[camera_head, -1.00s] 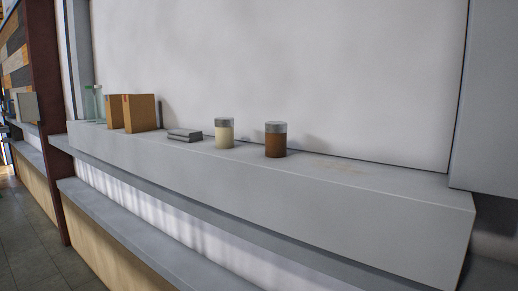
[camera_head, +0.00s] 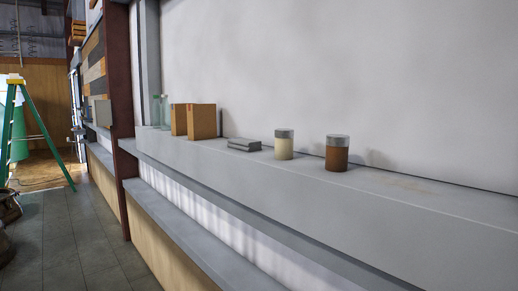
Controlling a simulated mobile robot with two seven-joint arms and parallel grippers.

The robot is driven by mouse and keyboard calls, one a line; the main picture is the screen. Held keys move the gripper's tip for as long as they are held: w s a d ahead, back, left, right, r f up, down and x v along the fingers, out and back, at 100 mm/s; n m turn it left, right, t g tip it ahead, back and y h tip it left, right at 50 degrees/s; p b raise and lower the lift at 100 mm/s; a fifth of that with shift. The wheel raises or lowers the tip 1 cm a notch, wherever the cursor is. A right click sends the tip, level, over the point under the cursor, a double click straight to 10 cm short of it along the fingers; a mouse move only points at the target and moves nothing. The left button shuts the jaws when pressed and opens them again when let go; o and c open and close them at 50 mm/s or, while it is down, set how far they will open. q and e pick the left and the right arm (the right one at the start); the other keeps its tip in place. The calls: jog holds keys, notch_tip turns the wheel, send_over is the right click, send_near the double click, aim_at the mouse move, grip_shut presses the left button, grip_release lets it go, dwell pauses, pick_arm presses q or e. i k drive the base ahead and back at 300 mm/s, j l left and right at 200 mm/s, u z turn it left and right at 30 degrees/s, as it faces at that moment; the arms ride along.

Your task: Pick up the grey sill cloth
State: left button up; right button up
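A small folded grey cloth (camera_head: 244,145) lies flat on the grey sill (camera_head: 300,190), between the brown boxes and the cream jar. Neither of my grippers shows in the head view, so whether they are open or shut is hidden.
Right of the cloth stand a cream jar (camera_head: 284,146) and a brown jar (camera_head: 337,154), both grey-lidded. Left of it stand two brown boxes (camera_head: 201,121) and clear greenish bottles (camera_head: 160,111). A lower ledge (camera_head: 190,235) runs below. Floor (camera_head: 75,245) is open at left; a green ladder (camera_head: 33,130) stands beyond.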

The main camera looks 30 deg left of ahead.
aim_at(248, 145)
jog(key=i+j+z, duration=0.15)
jog(key=j, duration=0.2)
jog(key=i+j+z, duration=0.15)
jog(key=j, duration=0.25)
jog(key=i+j+z, duration=0.1)
jog(key=j, duration=0.3)
jog(key=i+j+z, duration=0.15)
jog(key=j, duration=0.25)
jog(key=i+j+z, duration=0.15)
jog(key=j, duration=0.3)
